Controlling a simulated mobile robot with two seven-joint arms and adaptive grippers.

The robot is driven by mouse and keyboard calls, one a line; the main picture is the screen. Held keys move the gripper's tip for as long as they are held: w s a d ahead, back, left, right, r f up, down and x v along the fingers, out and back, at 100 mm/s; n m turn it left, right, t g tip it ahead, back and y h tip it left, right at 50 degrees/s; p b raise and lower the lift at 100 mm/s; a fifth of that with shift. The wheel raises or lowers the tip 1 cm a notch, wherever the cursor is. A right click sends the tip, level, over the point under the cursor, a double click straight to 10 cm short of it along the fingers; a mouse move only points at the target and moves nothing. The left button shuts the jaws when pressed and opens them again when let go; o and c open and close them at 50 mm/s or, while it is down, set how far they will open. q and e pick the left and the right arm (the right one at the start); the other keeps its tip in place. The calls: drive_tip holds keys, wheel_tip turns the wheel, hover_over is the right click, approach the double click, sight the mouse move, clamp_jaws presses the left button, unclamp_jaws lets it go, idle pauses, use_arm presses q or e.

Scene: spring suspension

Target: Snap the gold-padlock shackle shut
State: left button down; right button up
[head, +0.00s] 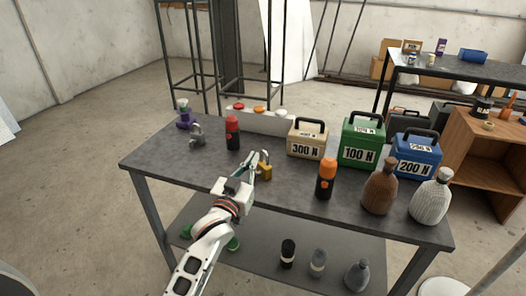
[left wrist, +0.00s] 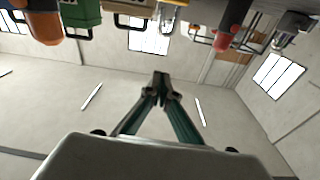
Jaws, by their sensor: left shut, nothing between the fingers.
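The gold padlock (head: 265,173) stands on the dark tabletop near its middle, with its shackle (head: 264,157) on top. The shackle is too small in the head view to tell whether it is fully seated. My left gripper (head: 253,162) is beside the padlock on its left, fingers shut and empty. Its shut fingertips (left wrist: 160,82) also show in the left wrist view, with the wall behind them. I cannot tell whether the fingers touch the padlock. My right gripper is not in view.
A grey padlock (head: 197,136) and a red bottle (head: 232,132) stand to the left. An orange-capped bottle (head: 326,180) stands to the right. Tan (head: 306,144), green (head: 361,146) and blue (head: 416,161) weights line the back right. A brown bottle (head: 380,188) stands at the front right.

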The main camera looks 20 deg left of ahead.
use_arm(q)
drive_tip(key=r, duration=0.1)
hover_over(264, 170)
drive_tip(key=w, duration=0.2)
drive_tip(key=shift+s+a+f, duration=0.15)
drive_tip(key=shift+s+f, duration=0.2)
drive_tip(key=shift+f, duration=0.3)
drive_tip(key=shift+s+a+f, duration=0.15)
drive_tip(key=shift+s+f, duration=0.2)
drive_tip(key=shift+f, duration=0.25)
drive_tip(key=shift+s+f, duration=0.15)
drive_tip(key=shift+f, duration=0.45)
drive_tip(key=shift+f, duration=0.1)
wheel_tip(264, 170, down, 2)
drive_tip(key=shift+b, duration=0.3)
